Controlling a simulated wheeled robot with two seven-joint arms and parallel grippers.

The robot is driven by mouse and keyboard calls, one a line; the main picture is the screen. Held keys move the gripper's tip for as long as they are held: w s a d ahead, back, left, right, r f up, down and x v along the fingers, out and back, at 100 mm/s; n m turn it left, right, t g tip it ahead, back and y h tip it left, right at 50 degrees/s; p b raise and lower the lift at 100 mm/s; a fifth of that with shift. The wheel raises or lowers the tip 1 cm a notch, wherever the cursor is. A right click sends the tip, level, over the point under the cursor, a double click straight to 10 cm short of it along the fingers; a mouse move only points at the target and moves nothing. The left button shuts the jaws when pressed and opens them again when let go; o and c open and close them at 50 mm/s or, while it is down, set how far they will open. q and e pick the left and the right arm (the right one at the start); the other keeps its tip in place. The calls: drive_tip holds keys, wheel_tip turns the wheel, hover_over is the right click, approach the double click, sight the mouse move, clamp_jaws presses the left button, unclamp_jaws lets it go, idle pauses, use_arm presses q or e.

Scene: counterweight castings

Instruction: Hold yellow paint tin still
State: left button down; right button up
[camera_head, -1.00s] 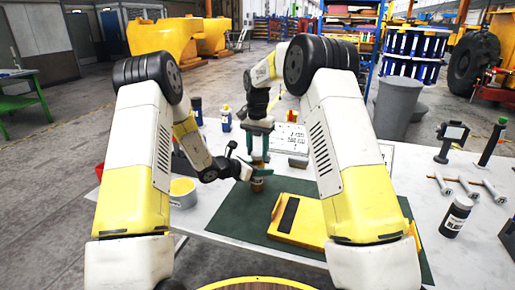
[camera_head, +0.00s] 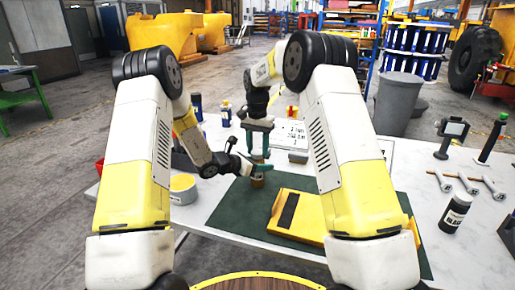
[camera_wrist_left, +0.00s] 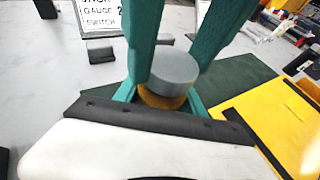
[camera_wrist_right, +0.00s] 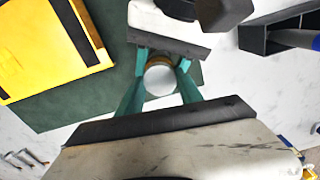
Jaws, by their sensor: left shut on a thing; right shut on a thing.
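A small yellow-brown tin (camera_head: 257,181) with a grey round lid (camera_wrist_left: 174,70) stands at the green mat's left part. My left gripper (camera_head: 250,170) reaches it from the left and is shut around its body, as the left wrist view shows (camera_wrist_left: 160,98). My right gripper (camera_head: 259,160) comes down from above, its teal fingers shut on the lid's sides. In the right wrist view the lid (camera_wrist_right: 160,79) lies between the right fingers (camera_wrist_right: 160,85). The tin's lower part is mostly hidden by the fingers.
A yellow casting with a dark strip (camera_head: 300,216) lies on the green mat (camera_head: 228,213), right of the tin. A grey pot of yellow paint (camera_head: 183,190) stands at the left. A white sign (camera_head: 290,131) stands behind. A black bottle (camera_head: 456,212) and metal tools are at the right.

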drive_tip(key=shift+f, duration=0.3)
drive_tip(key=m, duration=1.4)
drive_tip(key=shift+m, duration=0.4)
drive_tip(key=m, duration=1.5)
drive_tip(key=shift+f, duration=0.15)
drive_tip(key=shift+m, duration=0.5)
